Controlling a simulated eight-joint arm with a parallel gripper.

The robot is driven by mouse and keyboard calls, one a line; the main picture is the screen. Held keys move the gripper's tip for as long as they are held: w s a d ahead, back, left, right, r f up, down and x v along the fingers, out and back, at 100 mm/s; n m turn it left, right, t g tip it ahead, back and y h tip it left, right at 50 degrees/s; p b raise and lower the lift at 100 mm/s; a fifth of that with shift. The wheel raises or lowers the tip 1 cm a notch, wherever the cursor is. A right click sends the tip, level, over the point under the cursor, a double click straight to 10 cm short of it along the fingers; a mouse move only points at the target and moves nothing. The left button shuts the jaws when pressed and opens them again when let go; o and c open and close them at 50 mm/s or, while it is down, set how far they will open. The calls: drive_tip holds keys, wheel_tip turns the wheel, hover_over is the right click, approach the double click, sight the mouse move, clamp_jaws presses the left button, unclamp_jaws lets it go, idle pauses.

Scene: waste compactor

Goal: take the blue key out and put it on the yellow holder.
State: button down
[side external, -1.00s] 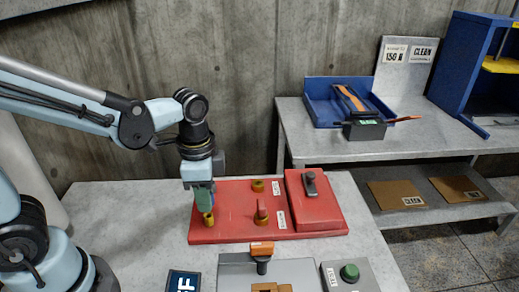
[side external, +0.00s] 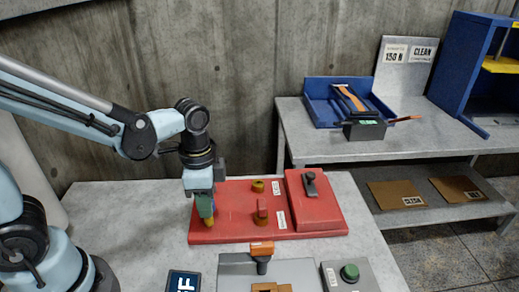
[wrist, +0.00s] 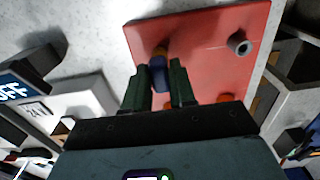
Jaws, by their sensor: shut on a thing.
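My gripper (side external: 204,203) points down over the left end of the red panel (side external: 235,232). It is shut on the blue key (wrist: 157,74), which shows between the two dark green fingers in the wrist view. A yellow holder (side external: 210,221) stands on the panel directly below the key. It also shows at the far end of the key in the wrist view (wrist: 160,50). The fingers partly hide the key, and I cannot tell how deep it sits in the holder.
A yellow ring (side external: 258,185) and a red knob (side external: 262,211) stand on the panel to the right. A raised red box with a grey handle (side external: 311,184) is at the panel's right end. A grey box with a green button (side external: 349,272) stands in front.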

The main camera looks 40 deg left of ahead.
drive_tip(key=shift+f, duration=0.6)
idle(0.6)
drive_tip(key=c, duration=0.8)
unclamp_jaws()
drive_tip(key=shift+c, duration=0.2)
drive_tip(key=shift+c, duration=0.4)
drive_tip(key=shift+r, duration=3.5)
